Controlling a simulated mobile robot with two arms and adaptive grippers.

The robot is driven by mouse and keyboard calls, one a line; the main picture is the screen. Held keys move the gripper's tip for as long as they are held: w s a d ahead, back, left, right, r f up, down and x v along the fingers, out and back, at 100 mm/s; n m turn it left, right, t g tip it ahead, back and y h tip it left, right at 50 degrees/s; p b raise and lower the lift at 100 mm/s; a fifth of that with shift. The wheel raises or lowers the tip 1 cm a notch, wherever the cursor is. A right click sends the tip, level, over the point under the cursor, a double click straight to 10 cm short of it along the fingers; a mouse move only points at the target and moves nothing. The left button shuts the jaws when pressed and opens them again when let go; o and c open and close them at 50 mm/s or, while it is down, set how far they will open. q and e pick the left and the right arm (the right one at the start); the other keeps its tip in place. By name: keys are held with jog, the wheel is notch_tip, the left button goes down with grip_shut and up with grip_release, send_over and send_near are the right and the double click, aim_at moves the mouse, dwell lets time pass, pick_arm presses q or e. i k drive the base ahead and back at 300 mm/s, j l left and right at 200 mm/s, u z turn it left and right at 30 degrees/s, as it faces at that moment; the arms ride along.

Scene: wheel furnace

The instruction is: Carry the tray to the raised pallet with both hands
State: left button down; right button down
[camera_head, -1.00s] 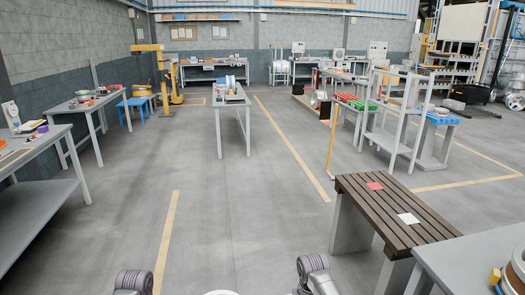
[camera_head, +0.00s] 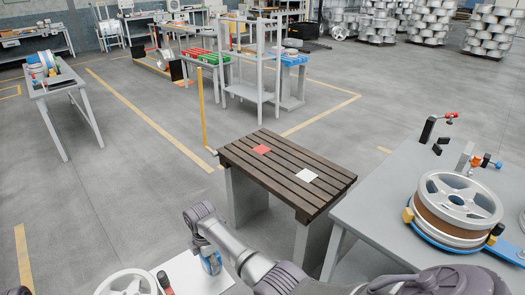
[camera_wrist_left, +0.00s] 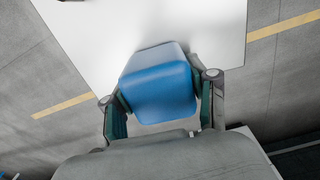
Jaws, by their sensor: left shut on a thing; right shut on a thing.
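In the left wrist view my left gripper (camera_wrist_left: 158,98) is shut on another blue handle (camera_wrist_left: 160,84) at the edge of the white tray (camera_wrist_left: 180,22). The raised pallet (camera_head: 270,170), dark brown slats on grey supports, stands ahead, beyond my right arm.
A grey table (camera_head: 390,205) stands close at right, holding a wheel on a blue base (camera_head: 458,205) and clamps. A yellow post (camera_head: 202,110) and grey rack (camera_head: 258,70) stand behind the pallet. Another table (camera_head: 62,82) is far left. Floor left of the pallet is clear.

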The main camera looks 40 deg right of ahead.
aim_at(283, 162)
jog(key=i+z, duration=0.1)
jog(key=i, duration=0.5)
jog(key=i+j+z, duration=0.15)
jog(key=i, duration=0.4)
jog(key=i+z, duration=0.35)
jog(key=i+j+z, duration=0.15)
jog(key=i+z, duration=0.5)
jog(key=z, duration=0.15)
jog(key=i+j+z, duration=0.1)
jog(key=i+z, duration=0.15)
jog(key=z, duration=0.2)
jog(key=i+j+z, duration=0.15)
jog(key=z, duration=0.25)
jog(key=i+j+z, duration=0.6)
